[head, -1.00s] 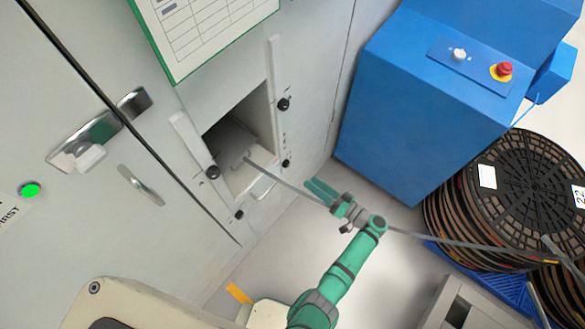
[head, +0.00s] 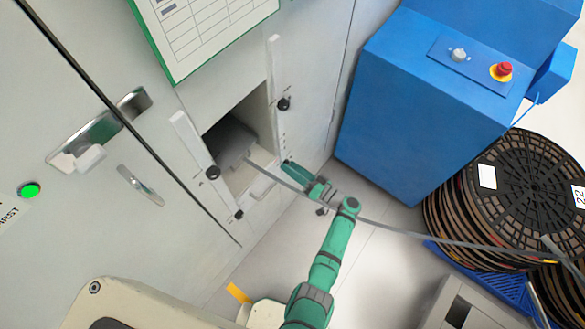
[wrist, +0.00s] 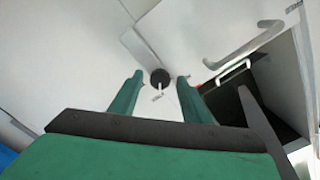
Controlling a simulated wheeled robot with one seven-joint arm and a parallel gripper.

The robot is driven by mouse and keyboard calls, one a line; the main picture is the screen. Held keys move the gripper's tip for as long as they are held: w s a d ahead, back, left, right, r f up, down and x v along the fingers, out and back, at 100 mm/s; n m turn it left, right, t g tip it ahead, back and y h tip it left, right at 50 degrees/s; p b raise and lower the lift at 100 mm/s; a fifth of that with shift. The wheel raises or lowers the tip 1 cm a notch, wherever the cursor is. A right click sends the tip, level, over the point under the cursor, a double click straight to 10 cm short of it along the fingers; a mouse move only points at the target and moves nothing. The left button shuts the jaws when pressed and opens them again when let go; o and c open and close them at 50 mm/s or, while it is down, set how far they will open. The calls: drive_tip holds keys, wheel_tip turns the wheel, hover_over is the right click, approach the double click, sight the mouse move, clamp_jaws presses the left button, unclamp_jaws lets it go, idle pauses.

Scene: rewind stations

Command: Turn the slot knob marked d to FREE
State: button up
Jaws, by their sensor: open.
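A round black slot knob (wrist: 159,76) with a pale pointer sits on the white panel in the wrist view, between my fingertips and a little beyond them. Small marks beside it are too blurred to read, so I cannot confirm the letter d or the FREE mark. My gripper (head: 288,166) is open, with green fingers, at the lower right edge of the cabinet opening. In the head view it hides the lower right knob. Other black knobs show at the upper right (head: 283,104), upper left (head: 213,172) and lower left (head: 238,214) of the opening.
A grey cable (head: 390,228) runs from the opening past my gripper to the reels (head: 525,190). White upright bars (head: 274,70) flank the opening. A blue console (head: 430,110) stands to the right.

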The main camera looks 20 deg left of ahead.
drive_tip(key=c, duration=1)
drive_tip(key=shift+w+m, duration=0.15)
drive_tip(key=shift+m, duration=0.25)
drive_tip(key=shift+c, duration=0.2)
drive_tip(key=shift+a, duration=0.1)
drive_tip(key=o, duration=1)
drive_tip(key=shift+o, duration=0.2)
drive_tip(key=shift+s, duration=0.2)
